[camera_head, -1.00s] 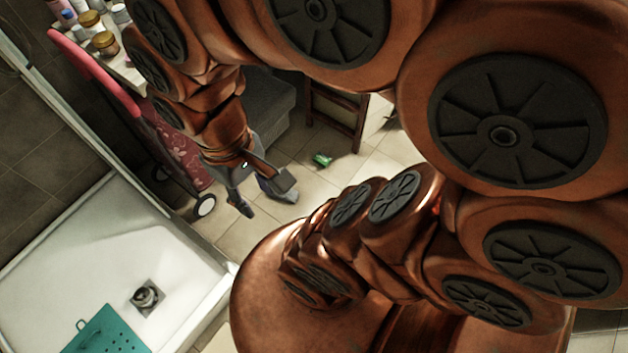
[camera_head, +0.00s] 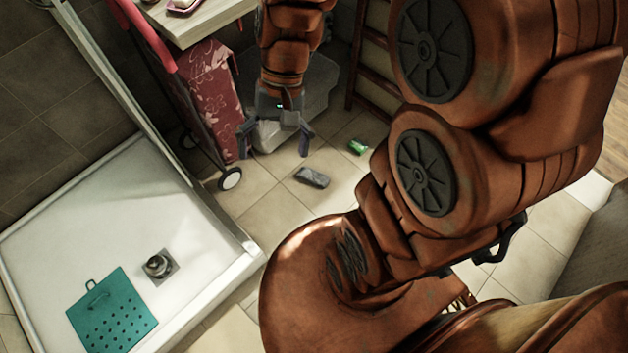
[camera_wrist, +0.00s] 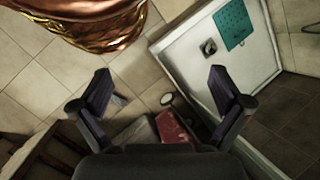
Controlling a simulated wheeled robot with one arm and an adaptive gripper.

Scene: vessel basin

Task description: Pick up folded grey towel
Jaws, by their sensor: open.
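A small grey folded item (camera_head: 312,177), which looks like the folded grey towel, lies flat on the tiled floor. My gripper (camera_head: 275,148) hangs pointing down, open and empty, up and to the left of it in the head view. In the wrist view my gripper (camera_wrist: 160,78) shows both fingers spread wide with nothing between them. A small grey patch (camera_wrist: 119,100) beside the left finger there is probably the same towel, partly hidden by that finger.
A shower tray (camera_head: 110,215) with a teal perforated mat (camera_head: 113,312) is at left. A red patterned trolley (camera_head: 212,105) on wheels stands beside it. A green packet (camera_head: 357,146) lies right of the towel. A grey bin-like object (camera_head: 315,85) stands behind my gripper.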

